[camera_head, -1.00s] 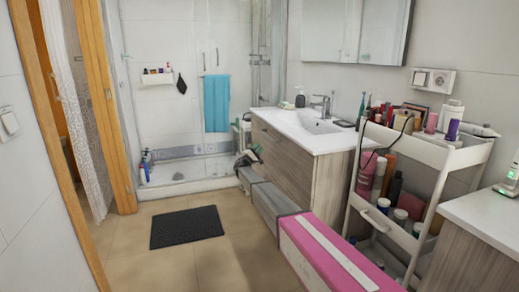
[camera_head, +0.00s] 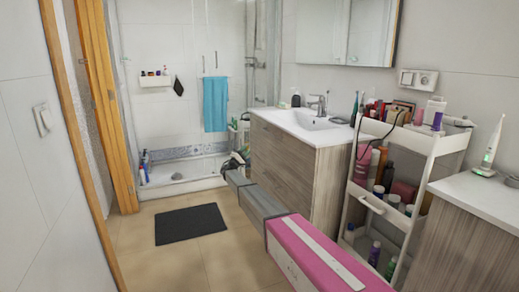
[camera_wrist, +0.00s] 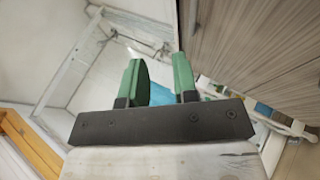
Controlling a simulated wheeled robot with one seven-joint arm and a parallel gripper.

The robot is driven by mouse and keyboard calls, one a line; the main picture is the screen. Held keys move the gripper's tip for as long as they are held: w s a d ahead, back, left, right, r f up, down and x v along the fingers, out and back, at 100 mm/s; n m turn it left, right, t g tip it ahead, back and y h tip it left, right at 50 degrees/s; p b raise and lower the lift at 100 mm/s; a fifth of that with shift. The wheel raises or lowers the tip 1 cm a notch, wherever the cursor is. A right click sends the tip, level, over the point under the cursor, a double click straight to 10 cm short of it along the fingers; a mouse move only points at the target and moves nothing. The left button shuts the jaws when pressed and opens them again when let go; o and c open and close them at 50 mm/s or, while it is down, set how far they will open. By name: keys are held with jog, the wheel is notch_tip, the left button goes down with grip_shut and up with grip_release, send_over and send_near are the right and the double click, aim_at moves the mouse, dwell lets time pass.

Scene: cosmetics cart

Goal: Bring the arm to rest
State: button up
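My arm reaches forward from the lower right of the head view, with its pink and grey links stretched toward the shower. My gripper (camera_head: 234,163) is at the far end, small and dark, in front of the wood-grain vanity's left end. In the wrist view my gripper (camera_wrist: 158,72) shows two green fingers standing apart with a gap between them. Nothing is held between them. In the head view the fingers are too small to make out.
A white cart (camera_head: 438,143) full of cosmetics stands right of the vanity (camera_head: 325,190). A counter (camera_head: 485,195) with an electric toothbrush (camera_head: 490,150) is at right. A dark mat (camera_head: 190,223) lies on open floor. A wooden door frame (camera_head: 105,120) and wall are at left.

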jog(key=s+d+f+m+g+y, duration=0.1)
jog(key=s+d+f+m+g, duration=0.3)
jog(key=s+d, duration=0.6)
jog(key=s+d+f+m+g+y, duration=0.1)
jog(key=s+d+f+g+y, duration=0.1)
jog(key=s+d+f+g, duration=0.6)
jog(key=s+d+f+m+g+y, duration=0.1)
jog(key=s+d+f+m+g, duration=0.15)
jog(key=s+d, duration=1)
jog(key=s+a+f+m+g+y, duration=0.1)
jog(key=s+y, duration=0.5)
jog(key=s, duration=1.1)
jog(key=s+a+f+m+g+y, duration=0.1)
jog(key=s+f+m+g+y, duration=0.1)
jog(key=s, duration=1.6)
jog(key=f+m+y, duration=0.1)
jog(key=m+y, duration=0.1)
jog(key=y, duration=0.1)
jog(key=shift+a+f+g+y, duration=0.25)
jog(key=shift+a+g+y, duration=0.1)
jog(key=shift+y, duration=0.05)
